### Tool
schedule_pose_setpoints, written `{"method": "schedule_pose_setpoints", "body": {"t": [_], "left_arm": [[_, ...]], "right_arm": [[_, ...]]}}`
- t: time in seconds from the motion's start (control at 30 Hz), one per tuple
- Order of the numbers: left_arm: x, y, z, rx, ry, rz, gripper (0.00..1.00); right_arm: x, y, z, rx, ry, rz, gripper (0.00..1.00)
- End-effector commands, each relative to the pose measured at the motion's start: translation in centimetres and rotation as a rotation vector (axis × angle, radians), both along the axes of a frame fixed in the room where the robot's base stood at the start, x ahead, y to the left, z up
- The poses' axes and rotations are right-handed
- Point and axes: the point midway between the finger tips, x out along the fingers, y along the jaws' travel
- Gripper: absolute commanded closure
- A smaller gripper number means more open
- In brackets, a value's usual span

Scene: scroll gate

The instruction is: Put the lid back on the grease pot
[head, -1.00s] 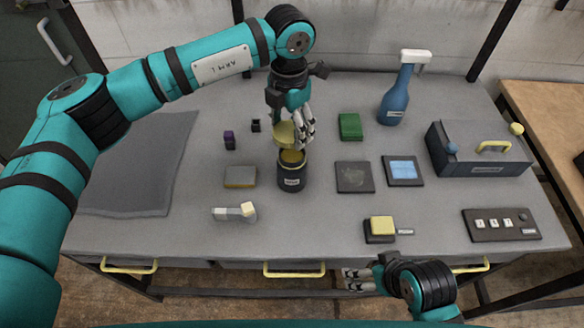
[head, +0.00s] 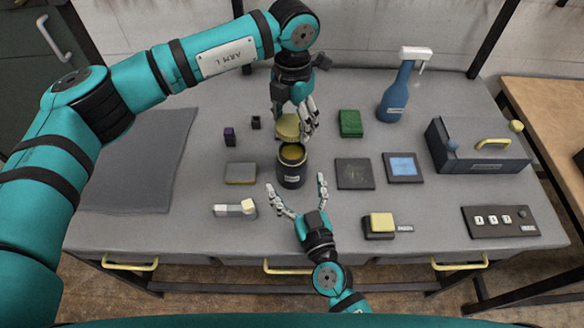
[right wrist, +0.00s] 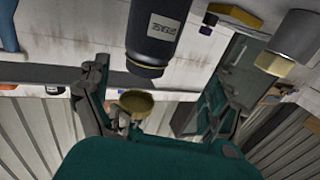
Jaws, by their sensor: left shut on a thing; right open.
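The grease pot (head: 291,172) is a dark, open-topped jar with a pale label and yellow-brown grease inside. It stands upright on the bench and also shows in the right wrist view (right wrist: 157,38). My left gripper (head: 302,122) is shut on the round yellow lid (head: 286,127). The lid is just behind and above the pot's mouth in the head view, apart from it as far as I can tell. My right gripper (head: 296,184) is open and empty, its fingers spread in front of the pot, one toward each side.
Left of the pot are a grey-yellow block (head: 240,173) and a small white-ended piece (head: 236,209). To its right are a dark square plate (head: 354,174), a blue-screened pad (head: 403,168) and a yellow-topped block (head: 380,225). A green block (head: 350,123) and blue bottle (head: 397,95) stand behind.

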Motion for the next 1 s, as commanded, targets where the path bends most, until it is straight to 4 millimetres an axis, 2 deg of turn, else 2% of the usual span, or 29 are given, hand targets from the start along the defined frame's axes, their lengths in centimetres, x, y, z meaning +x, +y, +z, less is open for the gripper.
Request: {"method": "schedule_pose_setpoints", "body": {"t": [0.2, 0.63, 0.77, 1.0], "left_arm": [[0.0, 0.0, 0.0, 0.0, 0.0, 0.0, 0.45], [0.0, 0.0, 0.0, 0.0, 0.0, 0.0, 0.45], [0.0, 0.0, 0.0, 0.0, 0.0, 0.0, 0.45], [0.0, 0.0, 0.0, 0.0, 0.0, 0.0, 0.45]], "right_arm": [[0.5, -0.8, -0.7, -0.008, -0.01, -0.087, 0.07], [1.0, -0.8, -0.6, -0.007, -0.013, -0.091, 0.07], [2.4, -0.4, -0.6, -0.006, -0.014, -0.092, 0.07], [6.9, 0.6, -0.5, -0.007, -0.015, -0.091, 0.07]]}}
